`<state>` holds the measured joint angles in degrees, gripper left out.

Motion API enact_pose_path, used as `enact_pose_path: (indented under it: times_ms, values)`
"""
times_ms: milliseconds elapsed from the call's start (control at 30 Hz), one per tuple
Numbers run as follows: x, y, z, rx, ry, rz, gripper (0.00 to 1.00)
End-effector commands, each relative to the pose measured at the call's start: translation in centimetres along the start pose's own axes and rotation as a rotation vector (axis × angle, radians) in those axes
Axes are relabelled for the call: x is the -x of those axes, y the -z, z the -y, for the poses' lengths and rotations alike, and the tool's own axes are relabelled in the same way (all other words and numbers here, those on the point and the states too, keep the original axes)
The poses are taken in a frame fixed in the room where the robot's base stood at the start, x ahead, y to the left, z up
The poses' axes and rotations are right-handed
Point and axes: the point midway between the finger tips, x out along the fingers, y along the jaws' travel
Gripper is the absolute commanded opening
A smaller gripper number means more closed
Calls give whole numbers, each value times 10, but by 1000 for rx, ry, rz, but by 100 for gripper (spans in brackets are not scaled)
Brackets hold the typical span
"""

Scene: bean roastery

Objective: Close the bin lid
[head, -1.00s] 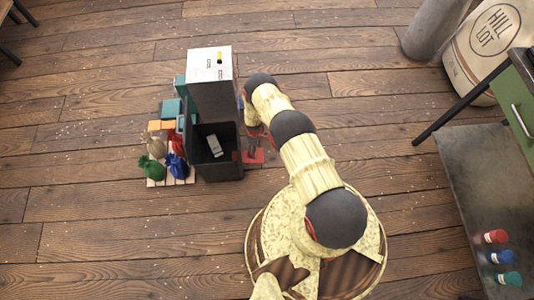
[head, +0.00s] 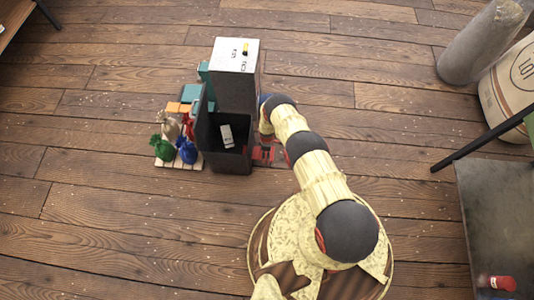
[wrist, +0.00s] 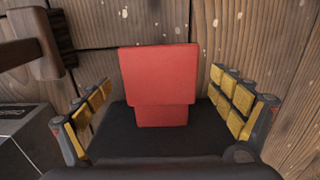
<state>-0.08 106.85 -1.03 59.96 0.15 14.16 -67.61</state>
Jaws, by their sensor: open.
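The dark bin (head: 232,162) stands on the floor left of my arm in the head view. Its top is open and a small light grey object (head: 227,136) lies inside. A thin dark panel (head: 203,112) stands upright at its left side; it looks like the raised lid. My gripper (head: 265,153) is low, just right of the bin, partly hidden by my arm. In the wrist view its yellow-padded fingers (wrist: 164,105) are spread apart. A red block-like piece (wrist: 158,75) shows between them; I cannot tell whether it is part of the gripper.
A tall dark box (head: 234,90) with a pale top stands behind the bin. Coloured sacks (head: 186,149) sit on a pallet at its left. A grey table (head: 490,210) and a sack (head: 510,95) are at the right. The floor in front is clear.

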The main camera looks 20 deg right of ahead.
Motion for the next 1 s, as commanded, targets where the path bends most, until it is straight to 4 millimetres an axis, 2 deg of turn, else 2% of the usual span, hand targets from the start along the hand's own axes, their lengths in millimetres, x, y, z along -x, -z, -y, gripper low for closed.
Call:
enact_pose_path:
  times_ms: [267, 1000]
  values:
    - [0, 0, -1, 0, -1, 0, 93]
    - [0, 0, 0, 0, 0, 0, 51]
